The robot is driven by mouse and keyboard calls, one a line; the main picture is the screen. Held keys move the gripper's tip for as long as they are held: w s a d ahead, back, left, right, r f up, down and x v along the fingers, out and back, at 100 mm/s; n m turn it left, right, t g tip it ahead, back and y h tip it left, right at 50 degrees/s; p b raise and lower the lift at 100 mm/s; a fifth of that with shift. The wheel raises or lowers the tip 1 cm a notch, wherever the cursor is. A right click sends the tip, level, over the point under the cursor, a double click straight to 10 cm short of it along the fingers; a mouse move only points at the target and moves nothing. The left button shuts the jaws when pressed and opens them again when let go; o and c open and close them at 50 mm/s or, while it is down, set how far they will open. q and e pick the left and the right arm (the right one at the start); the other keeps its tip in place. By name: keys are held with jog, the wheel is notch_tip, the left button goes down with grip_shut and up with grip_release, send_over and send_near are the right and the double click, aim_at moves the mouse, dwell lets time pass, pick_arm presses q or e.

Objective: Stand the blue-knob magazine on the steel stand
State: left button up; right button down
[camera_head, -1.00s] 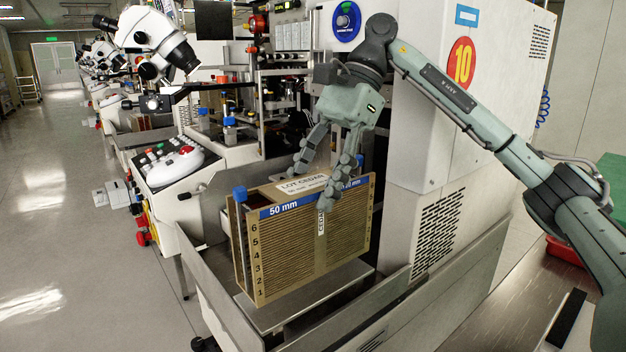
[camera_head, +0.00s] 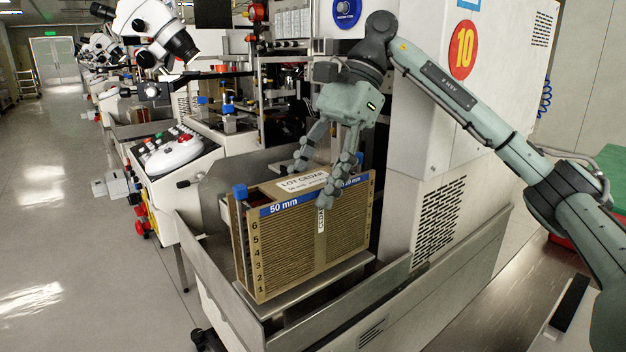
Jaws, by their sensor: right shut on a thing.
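The blue-knob magazine (camera_head: 290,250) is a tan slotted box with a blue "50 mm" strip, a "LOT CEDAR" label on top and row numbers on its front edge. Its blue knob (camera_head: 240,191) is at the upper left. It is upright over the steel stand (camera_head: 281,305), a flat plate inside the machine's metal-walled bay. I cannot tell whether its base touches the plate. My right gripper (camera_head: 315,180) is shut on the magazine's top, its fingers coming down from above. My left gripper is out of view.
Low metal walls (camera_head: 215,290) surround the bay. The white machine cabinet (camera_head: 440,190) rises close behind and right. A control panel with a white microscope (camera_head: 155,35) is at the left. Open floor (camera_head: 80,220) lies further left.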

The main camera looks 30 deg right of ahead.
jog(key=shift+f+b, duration=0.4)
jog(key=shift+f, duration=0.1)
dwell(0.3)
jog(key=c, duration=0.7)
grip_release()
jog(key=shift+o, duration=1.1)
jog(key=shift+f, duration=0.1)
jog(key=v, duration=0.7)
jog(key=shift+d+r, duration=0.15)
jog(key=shift+r, duration=0.15)
